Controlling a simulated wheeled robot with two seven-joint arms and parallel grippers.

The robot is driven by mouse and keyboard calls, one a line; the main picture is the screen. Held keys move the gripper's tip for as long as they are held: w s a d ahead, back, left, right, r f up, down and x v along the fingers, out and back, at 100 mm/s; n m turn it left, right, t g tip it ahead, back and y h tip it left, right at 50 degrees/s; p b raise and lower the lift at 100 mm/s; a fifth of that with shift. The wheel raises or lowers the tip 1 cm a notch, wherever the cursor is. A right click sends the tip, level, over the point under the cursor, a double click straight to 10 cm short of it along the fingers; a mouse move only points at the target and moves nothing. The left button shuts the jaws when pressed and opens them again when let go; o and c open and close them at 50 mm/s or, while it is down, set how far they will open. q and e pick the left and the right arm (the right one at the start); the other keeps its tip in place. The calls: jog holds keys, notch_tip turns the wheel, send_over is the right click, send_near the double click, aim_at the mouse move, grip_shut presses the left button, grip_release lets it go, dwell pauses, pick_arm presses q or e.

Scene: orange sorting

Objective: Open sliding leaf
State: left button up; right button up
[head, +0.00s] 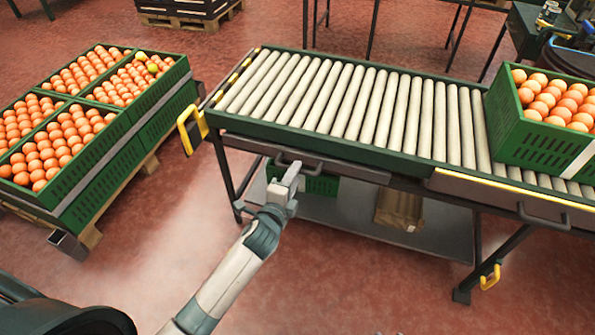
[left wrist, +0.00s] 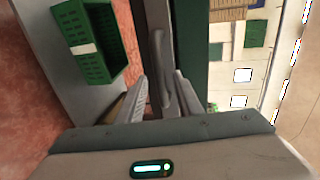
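The grey sliding leaf (head: 345,171) runs under the front edge of the roller conveyor. It has a dark bar handle (head: 312,166) near its left part. My left gripper (head: 291,174) is at the left end of this handle. In the left wrist view the handle (left wrist: 157,55) passes between the two fingers of my left gripper (left wrist: 160,85). The fingers stand apart on either side of it, with a gap visible; I cannot tell whether one touches it. My right gripper is not in view.
A second leaf (head: 480,188) with a handle (head: 543,215) is at the right. Green crates of oranges (head: 95,150) stand on a pallet at the left. Another orange crate (head: 540,140) sits on the rollers (head: 370,105). A lower shelf (head: 345,215) holds a box (head: 399,208).

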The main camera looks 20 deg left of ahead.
pick_arm(q)
jog(key=shift+x, duration=1.55)
grip_shut()
jog(key=shift+s, duration=0.1)
